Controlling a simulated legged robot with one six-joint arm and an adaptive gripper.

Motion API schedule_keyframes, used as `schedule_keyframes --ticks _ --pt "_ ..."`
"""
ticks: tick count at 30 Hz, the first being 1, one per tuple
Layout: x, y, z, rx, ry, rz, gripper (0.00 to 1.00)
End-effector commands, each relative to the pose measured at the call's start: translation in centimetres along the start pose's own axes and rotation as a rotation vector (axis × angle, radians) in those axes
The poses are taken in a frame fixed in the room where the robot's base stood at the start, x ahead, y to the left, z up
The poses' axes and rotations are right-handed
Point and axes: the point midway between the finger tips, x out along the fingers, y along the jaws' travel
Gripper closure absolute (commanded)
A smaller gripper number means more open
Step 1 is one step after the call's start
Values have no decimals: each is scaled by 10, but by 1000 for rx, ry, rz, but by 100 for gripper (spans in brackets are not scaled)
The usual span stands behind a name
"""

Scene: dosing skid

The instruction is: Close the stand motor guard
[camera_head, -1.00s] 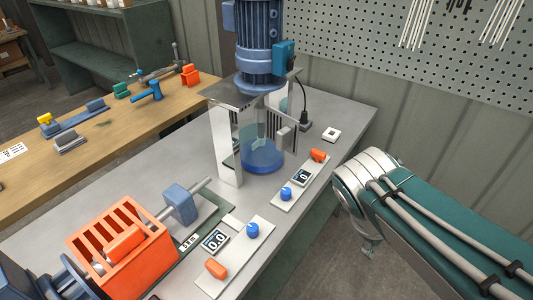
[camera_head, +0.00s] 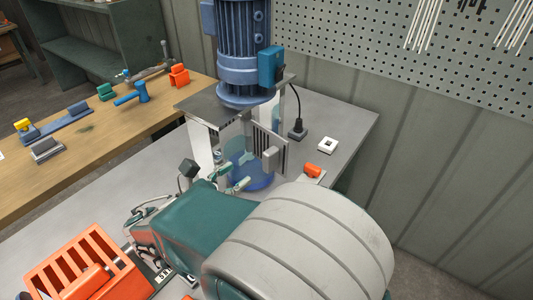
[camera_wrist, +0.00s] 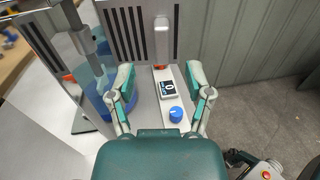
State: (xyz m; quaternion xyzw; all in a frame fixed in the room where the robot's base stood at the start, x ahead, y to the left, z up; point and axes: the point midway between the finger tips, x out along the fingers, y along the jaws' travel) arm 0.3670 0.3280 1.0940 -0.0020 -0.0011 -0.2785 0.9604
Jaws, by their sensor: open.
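The stand motor guard is a slatted grey plate (camera_head: 262,139) at the mixer stand, below the blue motor (camera_head: 240,45). It has a pale grey handle (camera_head: 271,158). In the wrist view the slatted guard (camera_wrist: 128,32) stands at the top, with its upright handle (camera_wrist: 162,42) near the middle. My gripper (camera_head: 236,174) is open and empty, pointing at the guard. In the wrist view its two teal fingers (camera_wrist: 160,78) are spread, with the handle lined up between them but beyond the tips. My arm hides part of the stand's base.
A blue vessel (camera_head: 252,176) stands inside the stand. An orange slatted cage (camera_head: 82,268) is at lower left.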

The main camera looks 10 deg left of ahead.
Motion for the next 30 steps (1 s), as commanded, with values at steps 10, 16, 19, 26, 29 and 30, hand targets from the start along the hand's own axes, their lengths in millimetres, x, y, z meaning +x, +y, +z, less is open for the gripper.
schedule_keyframes --ticks 10,16,19,26,29,30 --pt "64 0 -1 0 1 -7 34" --pt "89 1 -1 0 1 -5 34" --pt "94 0 -1 0 2 -3 34" --pt "95 0 -1 1 2 -2 34" --pt "94 0 -1 1 2 -2 66" --pt "94 1 -1 1 2 -2 83"
